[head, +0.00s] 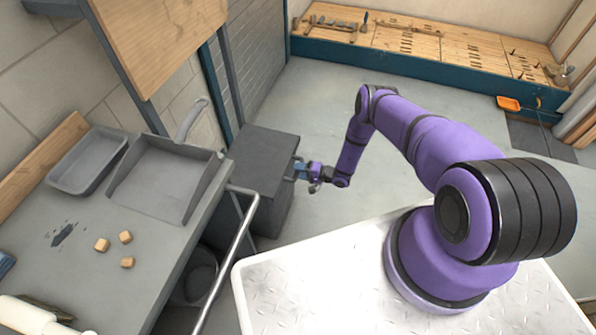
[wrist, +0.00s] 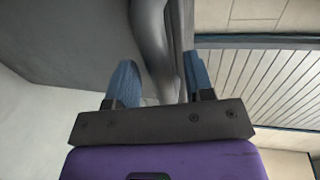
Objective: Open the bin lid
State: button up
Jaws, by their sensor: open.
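The bin is a dark grey box with a flat lid (head: 265,150), standing on the floor beyond the workbench. The lid looks closed in the head view. My gripper (head: 301,171) is at the right side of the bin, near the lid's edge. In the wrist view, its two blue fingers are open, and a rounded grey bar (wrist: 155,45) shows between them. I cannot tell whether the fingers touch it. A large dark grey surface, seemingly the bin (wrist: 70,40), fills the upper left of the wrist view.
The workbench (head: 90,270) at left holds a dustpan (head: 165,180), a grey tray (head: 88,162) and wooden cubes (head: 102,245). A metal rail (head: 228,262) runs along its front. A low tool bench (head: 430,45) stands at the back. The floor right of the bin is clear.

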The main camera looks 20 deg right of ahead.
jog(key=shift+w+a+f, duration=0.1)
jog(key=shift+w+a, duration=0.2)
jog(key=shift+a, duration=0.15)
grip_shut()
